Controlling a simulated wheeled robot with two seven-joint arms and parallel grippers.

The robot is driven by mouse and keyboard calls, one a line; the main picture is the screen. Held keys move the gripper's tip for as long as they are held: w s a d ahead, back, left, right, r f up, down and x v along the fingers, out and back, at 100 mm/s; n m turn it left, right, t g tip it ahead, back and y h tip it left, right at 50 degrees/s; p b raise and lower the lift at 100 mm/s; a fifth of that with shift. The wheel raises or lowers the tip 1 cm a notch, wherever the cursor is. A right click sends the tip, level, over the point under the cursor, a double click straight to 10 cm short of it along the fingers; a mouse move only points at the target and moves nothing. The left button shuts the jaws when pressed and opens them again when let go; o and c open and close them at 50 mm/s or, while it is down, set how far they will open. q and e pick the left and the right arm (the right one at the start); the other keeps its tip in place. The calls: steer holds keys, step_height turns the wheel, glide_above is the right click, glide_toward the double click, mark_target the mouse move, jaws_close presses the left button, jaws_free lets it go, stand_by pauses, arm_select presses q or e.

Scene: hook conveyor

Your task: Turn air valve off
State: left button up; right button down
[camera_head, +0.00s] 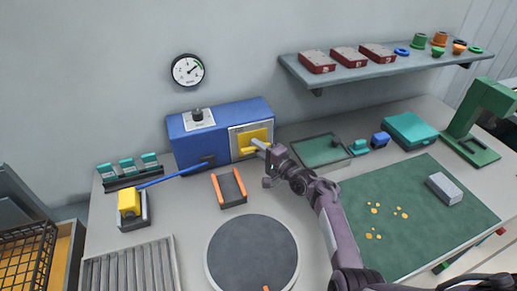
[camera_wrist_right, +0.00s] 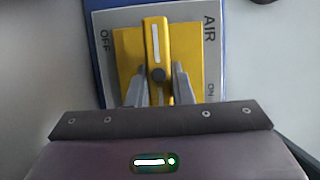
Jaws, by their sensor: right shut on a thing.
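The air valve is a yellow lever handle (camera_wrist_right: 157,45) on a yellow square base, set on a grey plate (camera_wrist_right: 212,50) marked AIR, OFF and ON. In the head view the yellow valve (camera_head: 246,145) is on the front right of the blue box (camera_head: 188,149). My right gripper (camera_wrist_right: 160,88) is shut on the lever, with one finger on each side of it. The lever runs straight up the wrist picture, between the OFF and ON marks. The right gripper also shows at the valve in the head view (camera_head: 264,147). My left gripper is not in view.
A round gauge (camera_head: 187,70) hangs on the wall above the blue box. An orange-sided holder (camera_head: 229,188) and a round dark turntable (camera_head: 252,254) stand in front. A green mat (camera_head: 425,225) lies right of my arm. A shelf (camera_head: 390,70) with red boxes is above.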

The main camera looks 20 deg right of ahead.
stand_by(0.4)
steer(key=c, duration=1.3)
jaws_free()
steer(key=shift+s, duration=0.1)
steer(key=v, duration=0.7)
steer(key=shift+s+d+b, duration=0.2)
steer(key=shift+s+b, duration=0.1)
